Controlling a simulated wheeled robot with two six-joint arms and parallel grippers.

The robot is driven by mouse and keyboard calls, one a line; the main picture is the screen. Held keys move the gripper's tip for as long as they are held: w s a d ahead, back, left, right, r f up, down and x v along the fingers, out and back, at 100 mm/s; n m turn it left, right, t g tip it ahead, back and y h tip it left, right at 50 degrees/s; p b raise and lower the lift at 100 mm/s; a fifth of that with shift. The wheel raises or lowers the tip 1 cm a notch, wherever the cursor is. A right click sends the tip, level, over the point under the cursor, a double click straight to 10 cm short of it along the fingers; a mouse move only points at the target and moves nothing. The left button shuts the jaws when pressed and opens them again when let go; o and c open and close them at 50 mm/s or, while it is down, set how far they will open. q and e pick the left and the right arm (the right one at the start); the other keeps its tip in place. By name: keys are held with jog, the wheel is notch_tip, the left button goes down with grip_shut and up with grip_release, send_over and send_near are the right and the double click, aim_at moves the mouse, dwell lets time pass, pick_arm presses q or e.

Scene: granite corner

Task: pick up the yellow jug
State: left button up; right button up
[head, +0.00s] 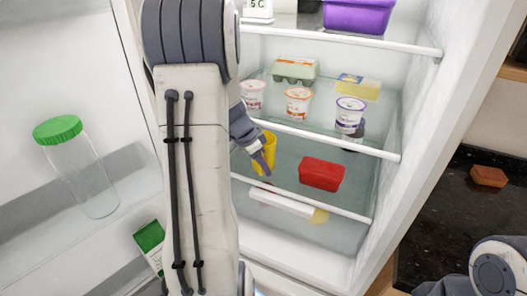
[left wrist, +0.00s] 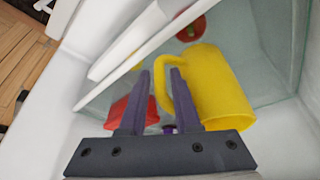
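The yellow jug (head: 270,154) stands on a glass shelf inside the open fridge, largely hidden behind my left arm and gripper in the head view. In the left wrist view the jug (left wrist: 220,90) is right of the fingers, its handle curving toward them. My left gripper (left wrist: 160,78) is open, and part of the handle shows between its two purple fingers. I cannot tell whether they touch it. In the head view the left gripper (head: 262,165) is at the jug. My right gripper is out of view.
A red box (head: 322,174) sits right of the jug on the same shelf, close to the left finger in the wrist view. The shelf above holds yogurt cups (head: 298,102) and an egg carton (head: 294,70). White shelf edges (head: 318,138) run in front.

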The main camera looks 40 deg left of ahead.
pick_arm(q)
jog(key=shift+x, duration=1.1)
jog(key=shift+s, duration=0.1)
grip_shut()
jog(key=shift+a, duration=0.1)
dwell(0.4)
